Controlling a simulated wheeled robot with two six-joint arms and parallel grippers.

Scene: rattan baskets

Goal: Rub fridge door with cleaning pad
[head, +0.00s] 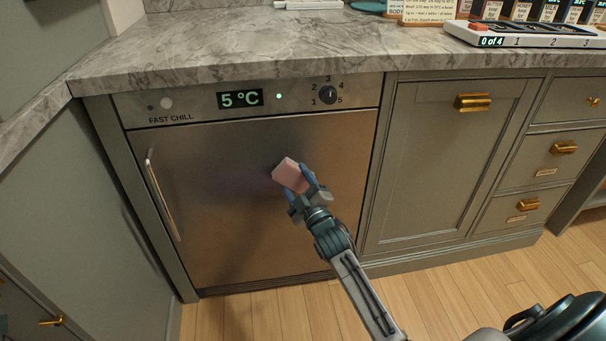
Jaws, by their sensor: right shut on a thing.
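The fridge door (230,225) is a closed stainless panel under the counter, with a vertical bar handle (162,195) at its left. My right gripper (298,182) is shut on a pink cleaning pad (288,173). The pad is in front of the door, right of its middle. It looks close to the steel, but I cannot tell whether it touches. A faint purplish smudge shows on the door left of the pad. The gripper fingers hide part of the pad. My left gripper is not in view.
Above the door, the control panel (200,107) reads 5 °C and carries a dial (327,94). A marble countertop (230,50) overhangs it. Grey cabinets (445,165) with brass pulls flank the right. Wood floor (440,300) lies below. A white counter strip (530,38) reads "0 of 4".

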